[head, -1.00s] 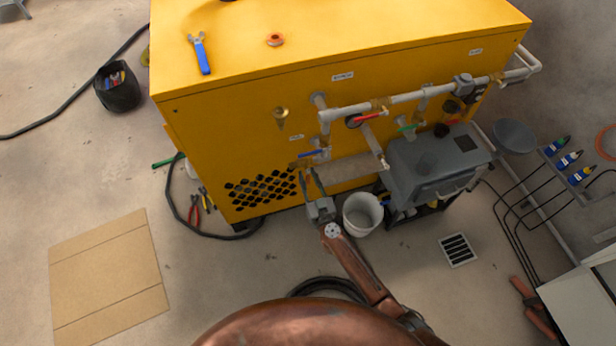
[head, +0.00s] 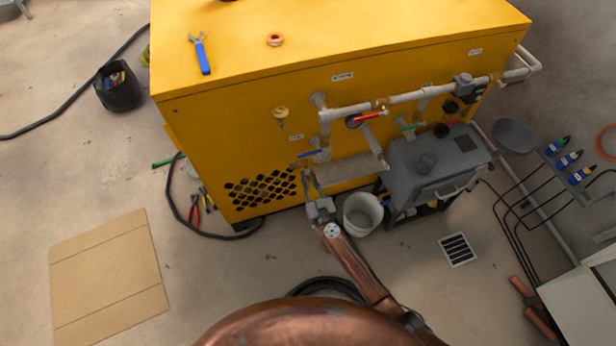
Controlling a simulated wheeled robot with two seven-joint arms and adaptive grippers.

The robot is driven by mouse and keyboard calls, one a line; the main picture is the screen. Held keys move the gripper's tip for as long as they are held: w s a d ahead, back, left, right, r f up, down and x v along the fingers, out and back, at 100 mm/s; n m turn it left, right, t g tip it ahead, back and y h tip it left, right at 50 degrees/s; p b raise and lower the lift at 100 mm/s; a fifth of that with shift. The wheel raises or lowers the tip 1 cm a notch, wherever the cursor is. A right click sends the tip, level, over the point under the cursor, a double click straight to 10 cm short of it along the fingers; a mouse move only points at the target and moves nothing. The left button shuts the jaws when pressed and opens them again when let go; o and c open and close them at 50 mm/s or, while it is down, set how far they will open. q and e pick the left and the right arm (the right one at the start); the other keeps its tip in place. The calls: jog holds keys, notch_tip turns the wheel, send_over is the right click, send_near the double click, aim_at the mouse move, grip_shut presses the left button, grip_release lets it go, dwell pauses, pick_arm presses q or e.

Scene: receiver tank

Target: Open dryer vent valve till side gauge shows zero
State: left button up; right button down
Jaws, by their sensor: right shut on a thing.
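A blue-levered valve (head: 310,154) sits low on the front of the yellow cabinet (head: 240,125), under the white pipe (head: 405,97). My right gripper (head: 311,173) comes up from below with its fingertips at this valve. It is shut on it as far as I can see, but the contact is small and unclear. A red lever (head: 369,116) and a green lever (head: 410,127) are on the piping to the right. A round gauge (head: 353,122) is partly hidden by the pipe; its reading cannot be made out. The labels are too small to read. My left gripper is out of view.
A white bucket (head: 362,214) stands just right of my right gripper. A grey tank unit (head: 437,163) is beyond it. Cardboard (head: 108,280) lies on the floor at left.

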jog(key=shift+a+r+m, duration=0.1)
jog(key=shift+a+m, duration=0.05)
jog(key=shift+m, duration=0.25)
jog(key=shift+s+a+m+p, duration=0.1)
jog(key=shift+m+p, duration=0.2)
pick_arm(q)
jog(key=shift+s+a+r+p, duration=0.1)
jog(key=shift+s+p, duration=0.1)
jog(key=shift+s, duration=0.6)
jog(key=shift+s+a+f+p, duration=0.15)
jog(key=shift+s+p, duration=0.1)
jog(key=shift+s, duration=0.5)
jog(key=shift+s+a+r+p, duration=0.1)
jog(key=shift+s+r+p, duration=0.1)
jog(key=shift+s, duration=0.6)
pick_arm(e)
jog(key=shift+s+a+r+m, duration=0.1)
jog(key=shift+a+m, duration=0.2)
jog(key=shift+m, duration=0.6)
jog(key=shift+s+a+r+m, duration=0.1)
jog(key=shift+a+m, duration=0.15)
jog(key=shift+m, duration=0.65)
jog(key=shift+s+a+r+m, duration=0.1)
jog(key=shift+a+m, duration=0.2)
jog(key=shift+m, duration=0.6)
jog(key=c, duration=1.9)
grip_release()
jog(key=shift+c, duration=0.2)
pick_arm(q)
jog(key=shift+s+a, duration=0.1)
